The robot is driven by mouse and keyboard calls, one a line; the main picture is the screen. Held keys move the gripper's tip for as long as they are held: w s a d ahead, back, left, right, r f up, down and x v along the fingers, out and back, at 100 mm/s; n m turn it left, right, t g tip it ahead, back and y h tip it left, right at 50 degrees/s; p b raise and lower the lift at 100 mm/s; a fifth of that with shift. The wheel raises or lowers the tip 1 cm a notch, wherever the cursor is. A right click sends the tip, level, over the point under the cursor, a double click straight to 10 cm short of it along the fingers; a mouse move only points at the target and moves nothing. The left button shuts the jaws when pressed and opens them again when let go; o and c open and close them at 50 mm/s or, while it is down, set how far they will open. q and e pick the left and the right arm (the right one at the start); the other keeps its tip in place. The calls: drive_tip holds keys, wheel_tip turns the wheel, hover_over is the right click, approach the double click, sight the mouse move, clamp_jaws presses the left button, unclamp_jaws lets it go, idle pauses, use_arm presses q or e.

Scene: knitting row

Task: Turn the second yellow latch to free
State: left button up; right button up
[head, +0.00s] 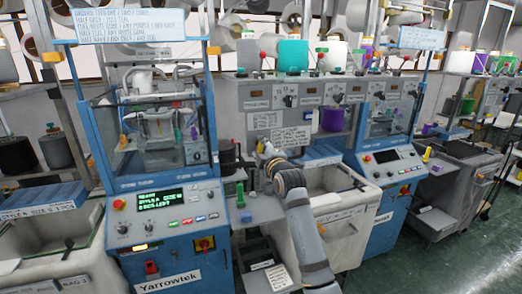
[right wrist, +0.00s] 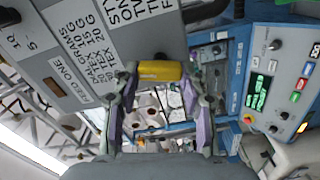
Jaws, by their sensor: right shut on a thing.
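My right arm reaches up from the bottom centre of the head view. Its gripper (head: 268,160) is at the grey panel between the two blue machines, and its fingers are hard to make out there. In the right wrist view, the two fingers of my right gripper (right wrist: 161,77) are shut on a small yellow latch (right wrist: 158,70), which lies across the view below a grey panel with printed labels. In the head view this latch is mostly hidden by the gripper. How far it is turned cannot be told. My left gripper is not in view.
A blue Yarrowtek machine (head: 170,225) with a green-lit display stands to the left of the arm. A pale bin (head: 345,205) and another blue machine (head: 385,215) stand to the right. A green bottle-shaped thing (head: 240,196) is close to my gripper. Open green floor lies at the lower right.

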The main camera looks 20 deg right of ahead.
drive_tip(key=shift+n, duration=1.5)
drive_tip(key=o, duration=1.1)
drive_tip(key=shift+f, duration=0.1)
drive_tip(key=shift+o, duration=0.2)
drive_tip(key=s, duration=1.2)
drive_tip(key=shift+d, duration=0.2)
